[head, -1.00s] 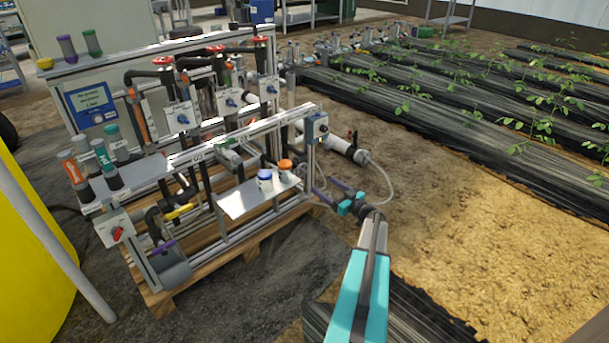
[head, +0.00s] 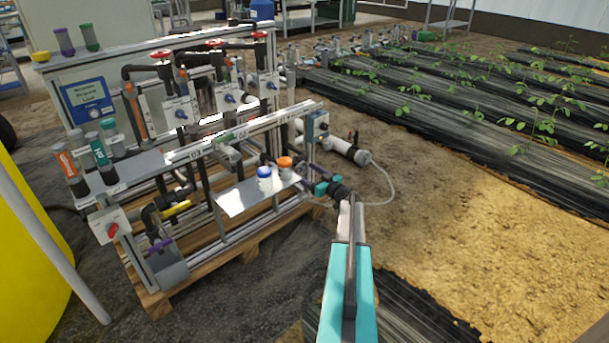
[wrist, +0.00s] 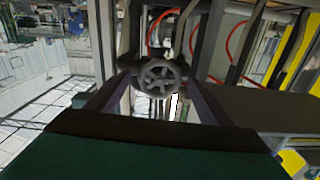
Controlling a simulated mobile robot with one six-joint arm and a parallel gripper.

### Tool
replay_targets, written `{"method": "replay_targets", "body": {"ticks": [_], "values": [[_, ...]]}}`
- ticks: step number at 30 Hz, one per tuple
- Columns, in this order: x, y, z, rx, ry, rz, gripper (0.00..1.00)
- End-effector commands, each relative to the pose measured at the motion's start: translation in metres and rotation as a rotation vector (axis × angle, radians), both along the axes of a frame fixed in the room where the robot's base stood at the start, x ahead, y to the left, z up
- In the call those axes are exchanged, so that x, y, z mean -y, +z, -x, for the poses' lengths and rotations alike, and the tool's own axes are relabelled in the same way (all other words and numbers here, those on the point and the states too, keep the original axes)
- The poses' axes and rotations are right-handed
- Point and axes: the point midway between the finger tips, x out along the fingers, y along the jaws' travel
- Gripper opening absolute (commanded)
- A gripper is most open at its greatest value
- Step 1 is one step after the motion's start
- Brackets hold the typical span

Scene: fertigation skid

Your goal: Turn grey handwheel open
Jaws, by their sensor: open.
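The grey handwheel (wrist: 160,75) shows in the wrist view, spoked and round, facing the camera. The fingers are open, and I see no contact with the rim. In the head view my gripper (head: 308,183) is at the right end of the skid's front frame, just right of the small shelf. I cannot make out the grey handwheel in the head view. The wheel's turned position cannot be told.
A blue-capped jar (head: 264,179) and an orange-capped jar (head: 285,167) stand on the small shelf (head: 238,203) close to my gripper. The front rail (head: 262,127) runs above. A red handwheel (head: 161,55) is on the back row. Bare soil (head: 470,220) lies to the right.

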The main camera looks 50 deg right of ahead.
Motion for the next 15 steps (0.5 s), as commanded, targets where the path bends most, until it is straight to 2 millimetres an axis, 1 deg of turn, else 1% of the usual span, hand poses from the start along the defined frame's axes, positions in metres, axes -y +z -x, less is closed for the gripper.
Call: {"method": "replay_targets", "body": {"ticks": [3,12,14,15], "values": [[0.0004,-0.0004,-0.0054,0.0,0.0,0.0,0.74],[0.0001,0.0001,-0.0061,0.0,0.0,0.0,0.74],[0.0,0.0,-0.0061,0.0,0.0,0.0,0.63],[0.0,0.0,-0.0061,0.0,0.0,0.0,0.57]]}}
